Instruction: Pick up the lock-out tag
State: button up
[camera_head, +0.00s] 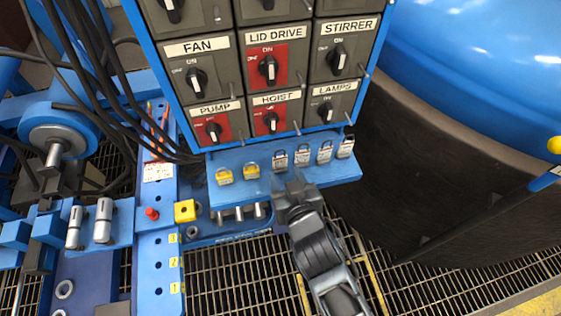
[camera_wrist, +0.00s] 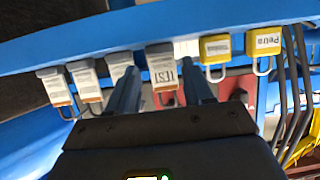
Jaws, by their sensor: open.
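My gripper (camera_head: 290,182) is open at the front of the blue shelf below the switch panel. In the wrist view its two fingers (camera_wrist: 158,75) reach toward the row of padlocks. A grey padlock with a white label reading TEST (camera_wrist: 162,76) shows between the fingers; I cannot tell whether they touch it. A small white piece (camera_wrist: 187,48) is partly hidden behind the right finger; I cannot tell if it is the lock-out tag. A white and red card (camera_head: 158,171) is on the blue post at the left.
Two yellow padlocks (camera_head: 251,170) and several grey ones (camera_head: 324,152) line the blue shelf (camera_head: 235,195). The switch panel (camera_head: 240,60) stands above. Black cables (camera_head: 110,90) hang at the left. A large blue and dark vessel (camera_head: 440,150) stands at the right. Grating lies below.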

aim_at(280, 166)
jog(key=shift+x, duration=1.85)
jog(key=shift+r, duration=0.15)
jog(key=shift+c, duration=0.4)
jog(key=c, duration=0.7)
notch_tip(280, 166, up, 18)
jog(key=shift+p, duration=0.45)
